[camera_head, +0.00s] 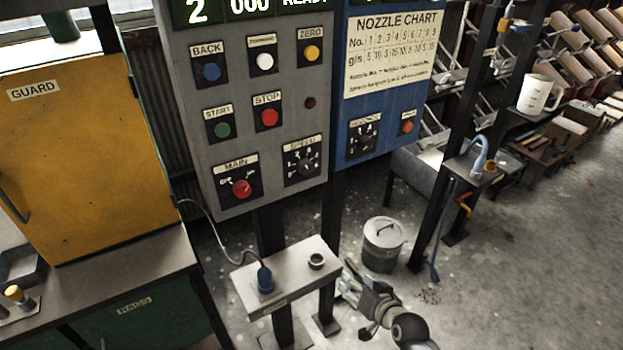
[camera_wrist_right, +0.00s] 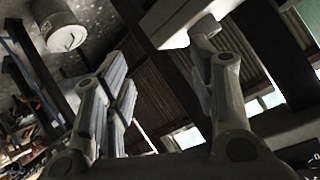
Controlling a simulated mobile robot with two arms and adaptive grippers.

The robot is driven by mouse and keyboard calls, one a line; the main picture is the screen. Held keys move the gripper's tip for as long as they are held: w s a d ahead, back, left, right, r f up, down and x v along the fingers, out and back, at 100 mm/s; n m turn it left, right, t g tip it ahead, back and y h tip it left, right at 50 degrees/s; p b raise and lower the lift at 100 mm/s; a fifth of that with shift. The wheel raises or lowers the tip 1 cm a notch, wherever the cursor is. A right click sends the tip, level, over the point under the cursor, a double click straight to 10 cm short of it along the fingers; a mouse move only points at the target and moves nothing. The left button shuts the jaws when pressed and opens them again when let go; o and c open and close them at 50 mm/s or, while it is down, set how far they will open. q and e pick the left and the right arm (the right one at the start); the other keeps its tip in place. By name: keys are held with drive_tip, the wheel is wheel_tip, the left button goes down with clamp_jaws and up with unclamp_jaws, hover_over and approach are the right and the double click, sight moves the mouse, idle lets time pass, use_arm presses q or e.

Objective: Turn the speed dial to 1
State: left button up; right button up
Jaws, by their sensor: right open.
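The speed dial (camera_head: 305,167) is a black knob on a dark plate labelled SPEED, low on the right of the grey control panel (camera_head: 243,120). Its pointer and numbers are too small to read. My right gripper (camera_head: 350,284) is well below the dial and to its right, beside the small grey stand, touching nothing that I can make out. In the right wrist view its two fingers (camera_wrist_right: 163,80) are spread apart with nothing between them. The dial cannot be made out in that view. My left gripper is not in view.
The red MAIN switch (camera_head: 241,189) is left of the dial, and the red STOP button (camera_head: 269,117) is above. The small stand (camera_head: 300,275) carries a blue plug and a dark ring below the panel. A lidded bin (camera_head: 383,245) stands behind my right arm. The right floor is mostly clear.

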drive_tip(key=w+a+r+t+y+b, duration=0.1)
drive_tip(key=w+r, duration=0.1)
drive_tip(key=r, duration=0.5)
drive_tip(key=w+a+r+t+y, duration=0.1)
drive_tip(key=w+a+r, duration=0.1)
drive_tip(key=r, duration=0.5)
drive_tip(key=n+t+y+b, duration=0.1)
drive_tip(key=t+y, duration=0.1)
drive_tip(key=y, duration=0.1)
approach(309, 170)
drive_tip(key=p+x, duration=0.1)
drive_tip(key=x, duration=0.7)
drive_tip(key=shift+w+a+r, duration=0.1)
drive_tip(key=shift+w+a, duration=0.1)
drive_tip(key=shift+w, duration=0.15)
drive_tip(key=c, duration=1)
drive_tip(key=shift+c, duration=0.2)
drive_tip(key=shift+n, duration=0.4)
